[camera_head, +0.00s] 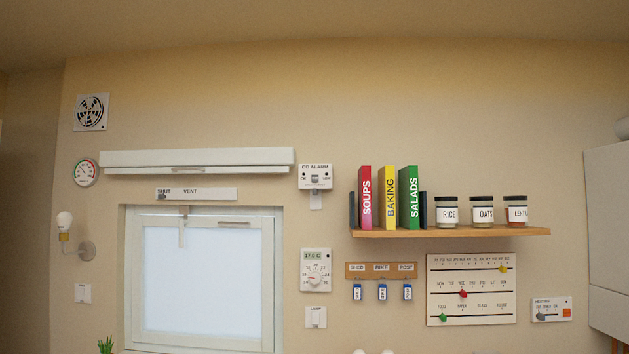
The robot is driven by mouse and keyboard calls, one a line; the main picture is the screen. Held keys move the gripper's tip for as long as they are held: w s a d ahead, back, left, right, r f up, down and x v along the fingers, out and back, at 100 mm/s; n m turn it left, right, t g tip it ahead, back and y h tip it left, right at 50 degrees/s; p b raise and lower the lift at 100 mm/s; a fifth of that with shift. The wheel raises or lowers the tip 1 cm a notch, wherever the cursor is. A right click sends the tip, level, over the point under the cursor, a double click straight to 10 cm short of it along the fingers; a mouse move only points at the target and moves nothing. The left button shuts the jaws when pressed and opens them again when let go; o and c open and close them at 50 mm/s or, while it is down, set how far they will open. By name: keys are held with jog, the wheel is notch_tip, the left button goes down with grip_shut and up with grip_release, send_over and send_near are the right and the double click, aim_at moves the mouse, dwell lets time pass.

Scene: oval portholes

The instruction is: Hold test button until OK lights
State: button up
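The CO alarm (315,177) is a small white box on the wall, right of the window's top. Its name is printed along the top edge. A small control sits at its middle, with tiny dark marks to each side too small to read. No lit OK light can be made out on it. My gripper is not in view, and nothing touches the alarm.
A shelf (450,233) with books and jars juts out to the right of the alarm. A thermostat (315,270) and a lamp switch (316,317) are below it. The window (278,290) and a long white housing (197,157) are left.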

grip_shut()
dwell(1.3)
